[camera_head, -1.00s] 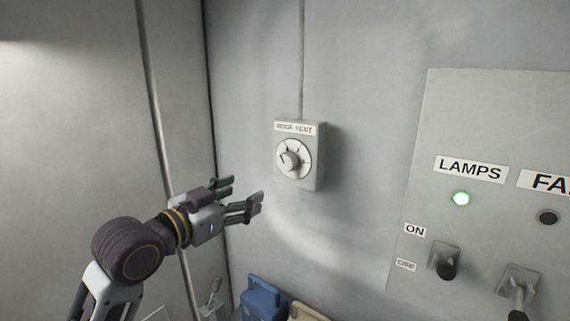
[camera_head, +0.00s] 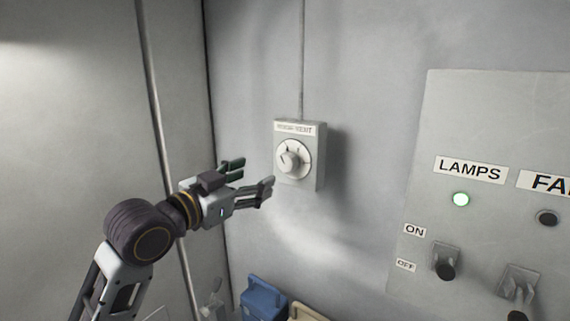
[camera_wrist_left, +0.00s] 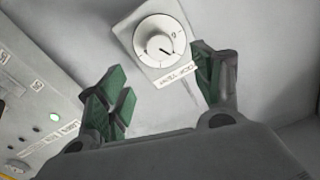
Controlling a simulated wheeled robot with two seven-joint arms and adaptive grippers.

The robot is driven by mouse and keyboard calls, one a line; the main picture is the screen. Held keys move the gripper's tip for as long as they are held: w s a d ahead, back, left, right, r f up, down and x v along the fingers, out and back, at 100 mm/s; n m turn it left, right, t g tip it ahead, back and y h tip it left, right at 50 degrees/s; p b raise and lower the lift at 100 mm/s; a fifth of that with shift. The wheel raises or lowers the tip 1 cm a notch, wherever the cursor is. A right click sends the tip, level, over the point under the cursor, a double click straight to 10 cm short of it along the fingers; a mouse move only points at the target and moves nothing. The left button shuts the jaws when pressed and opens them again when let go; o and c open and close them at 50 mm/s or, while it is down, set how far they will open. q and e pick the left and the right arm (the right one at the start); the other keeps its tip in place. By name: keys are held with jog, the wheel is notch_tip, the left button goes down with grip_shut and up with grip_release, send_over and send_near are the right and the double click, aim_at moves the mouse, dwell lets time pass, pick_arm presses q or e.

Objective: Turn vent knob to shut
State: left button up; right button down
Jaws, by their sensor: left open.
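The vent knob (camera_head: 291,161) is a pale round knob on a white dial, set in a grey wall box (camera_head: 318,160) with a label along its top. In the left wrist view the knob (camera_wrist_left: 160,46) shows beyond the fingers, with a dark pointer mark on it. My left gripper (camera_head: 254,178) is open and empty, to the left of the box and a little below the knob, apart from it. In the left wrist view the green-padded fingers of the left gripper (camera_wrist_left: 160,92) are spread wide. My right gripper is not in view.
A grey panel (camera_head: 440,120) on the right carries a lit green LAMPS light (camera_head: 460,199) and switch levers (camera_head: 445,262). A blue container (camera_head: 262,299) stands low in front of the wall. The wall around the vent box is clear.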

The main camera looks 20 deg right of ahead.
aim_at(284, 163)
pick_arm(q)
jog(key=p+x, duration=0.1)
jog(key=x, duration=0.9)
jog(key=shift+w+d, duration=0.25)
jog(key=shift+d, duration=0.1)
jog(key=shift+x, duration=0.9)
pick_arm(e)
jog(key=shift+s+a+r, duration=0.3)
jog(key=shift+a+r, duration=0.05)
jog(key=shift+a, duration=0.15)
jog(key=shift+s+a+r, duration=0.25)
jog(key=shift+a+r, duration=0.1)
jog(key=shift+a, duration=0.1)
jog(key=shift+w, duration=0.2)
pick_arm(q)
jog(key=c, duration=0.9)
jog(key=shift+c, duration=0.5)
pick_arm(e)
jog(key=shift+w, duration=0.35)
pick_arm(q)
jog(key=shift+p, duration=0.3)
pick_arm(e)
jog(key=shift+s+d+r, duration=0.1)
